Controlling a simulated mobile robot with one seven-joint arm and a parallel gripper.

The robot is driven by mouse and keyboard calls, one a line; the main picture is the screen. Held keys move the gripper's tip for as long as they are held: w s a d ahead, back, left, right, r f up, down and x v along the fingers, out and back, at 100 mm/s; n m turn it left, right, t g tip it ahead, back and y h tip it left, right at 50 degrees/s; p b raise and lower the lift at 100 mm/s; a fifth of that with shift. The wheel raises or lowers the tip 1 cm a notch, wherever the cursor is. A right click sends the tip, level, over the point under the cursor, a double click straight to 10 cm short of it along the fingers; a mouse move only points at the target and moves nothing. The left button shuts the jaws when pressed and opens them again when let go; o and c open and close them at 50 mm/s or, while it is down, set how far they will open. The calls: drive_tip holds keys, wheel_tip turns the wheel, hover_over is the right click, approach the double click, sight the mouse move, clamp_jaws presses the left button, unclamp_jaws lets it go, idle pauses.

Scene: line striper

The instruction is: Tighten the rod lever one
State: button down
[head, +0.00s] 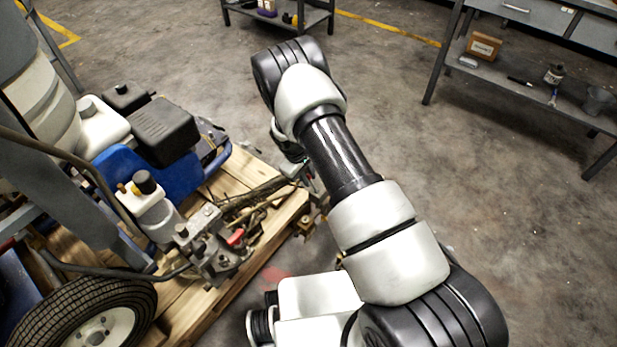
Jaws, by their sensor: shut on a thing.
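The line striper (178,183) stands on a wooden pallet (262,165) at the left, with a blue body and a black-topped engine. Thin rods (250,203) run from it to the pallet's right corner. My gripper (314,188) is at that corner, at the outer end of the rods, partly hidden behind my arm. It is shut on a small part there that I take for rod lever one. The part is mostly hidden, and its angle cannot be made out. A small red handle (235,237) sits on the pump block (208,240), left of my gripper.
A black tire (85,315) is at the lower left. A grey workbench (520,75) at the upper right holds a brown box (484,46) and bottles. A low shelf (312,18) stands at the back. The concrete floor between is clear.

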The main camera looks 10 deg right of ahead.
drive_tip(key=shift+f, duration=0.1)
drive_tip(key=c, duration=1.7)
unclamp_jaws()
drive_tip(key=shift+o, duration=0.2)
drive_tip(key=p+v, duration=0.4)
drive_tip(key=v, duration=1.3)
drive_tip(key=shift+r, duration=0.25)
